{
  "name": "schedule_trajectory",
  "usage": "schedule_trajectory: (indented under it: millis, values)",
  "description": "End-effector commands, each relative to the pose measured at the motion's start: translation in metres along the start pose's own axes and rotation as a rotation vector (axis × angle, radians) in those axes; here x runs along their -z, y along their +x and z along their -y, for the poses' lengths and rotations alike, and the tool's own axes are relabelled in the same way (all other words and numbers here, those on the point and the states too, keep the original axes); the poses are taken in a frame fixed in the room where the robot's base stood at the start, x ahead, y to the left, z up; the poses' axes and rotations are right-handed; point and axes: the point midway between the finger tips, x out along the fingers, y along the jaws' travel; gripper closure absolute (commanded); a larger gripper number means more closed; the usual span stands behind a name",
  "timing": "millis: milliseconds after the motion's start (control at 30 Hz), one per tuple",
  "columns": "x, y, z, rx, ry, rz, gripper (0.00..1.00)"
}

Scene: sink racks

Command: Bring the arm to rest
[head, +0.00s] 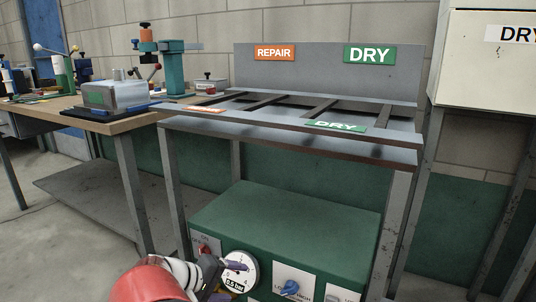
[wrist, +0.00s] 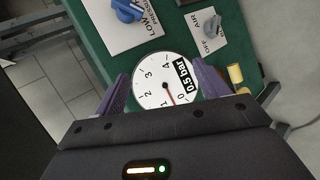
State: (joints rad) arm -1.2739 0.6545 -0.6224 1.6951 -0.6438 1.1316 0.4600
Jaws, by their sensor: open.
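My gripper (head: 234,281) is at the bottom of the head view, in front of the green cabinet (head: 285,215) under the rack. Its two purple fingers are apart and nothing shows between them in its grip. In the wrist view my gripper (wrist: 160,70) points at the cabinet's front panel, with the round white gauge (wrist: 165,80) framed between the fingers. The gauge bears a "0.5 bar" label and its needle points near 0. Whether the fingertips touch the panel cannot be told. The gauge also shows in the head view (head: 238,268), partly behind my gripper.
Blue knob (head: 289,287) and a grey switch (wrist: 212,27) sit on the panel close by. Above is a slotted metal rack (head: 290,130) with REPAIR and DRY signs. A wooden bench (head: 120,122) with tools stands left. Open floor (head: 60,255) lies at lower left.

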Motion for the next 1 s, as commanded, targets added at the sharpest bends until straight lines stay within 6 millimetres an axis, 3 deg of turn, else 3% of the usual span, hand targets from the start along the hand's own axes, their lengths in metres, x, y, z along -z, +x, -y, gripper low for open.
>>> schedule_trajectory:
  millis: [33,200,367,500,633,800,1000]
  values:
    - [-0.02,0.011,-0.03,0.096,0.044,0.044,0.26]
    - [-0.084,0.031,-0.087,0.373,0.162,0.119,0.26]
    - [-0.146,0.028,-0.132,0.582,0.293,0.117,0.26]
    - [-0.201,0.013,-0.164,0.712,0.417,0.069,0.26]
    - [-0.249,-0.007,-0.185,0.78,0.535,0.002,0.26]
    - [-0.301,-0.033,-0.197,0.795,0.673,-0.092,0.26]
    - [-0.331,-0.049,-0.195,0.764,0.763,-0.155,0.26]
